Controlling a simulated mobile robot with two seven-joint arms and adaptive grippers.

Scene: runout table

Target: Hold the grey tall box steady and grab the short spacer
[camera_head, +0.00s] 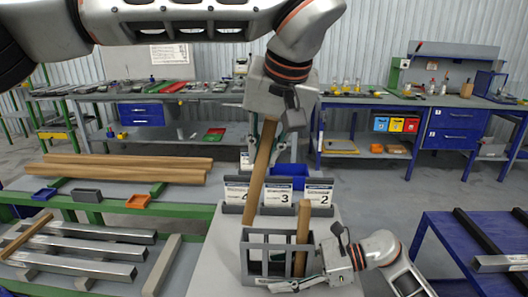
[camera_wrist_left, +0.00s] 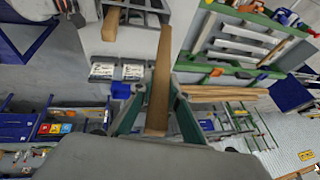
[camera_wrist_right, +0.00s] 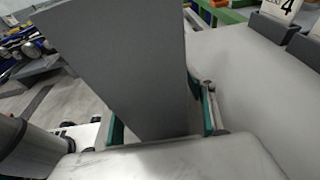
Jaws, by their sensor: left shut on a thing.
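The grey tall box (camera_head: 284,242) stands on the light table, with openings in its front. One wooden spacer (camera_head: 302,237) stands upright in its right part and also shows in the left wrist view (camera_wrist_left: 110,22). My left gripper (camera_head: 267,122) is shut on a second, longer-looking wooden spacer (camera_head: 259,165), tilted, also in the left wrist view (camera_wrist_left: 160,80). Its lower end reaches the box's left part; I cannot tell how deep. My right gripper (camera_head: 300,284) is low at the box, fingers on both sides of its grey wall (camera_wrist_right: 130,70); firm grip is unclear.
Grey holders with number cards (camera_head: 280,196) stand behind the box, with a blue bin (camera_head: 288,171) beyond. Timber and metal bars lie on green racks (camera_head: 125,170) at left. A blue rack (camera_head: 470,240) stands at right. The table left of the box is clear.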

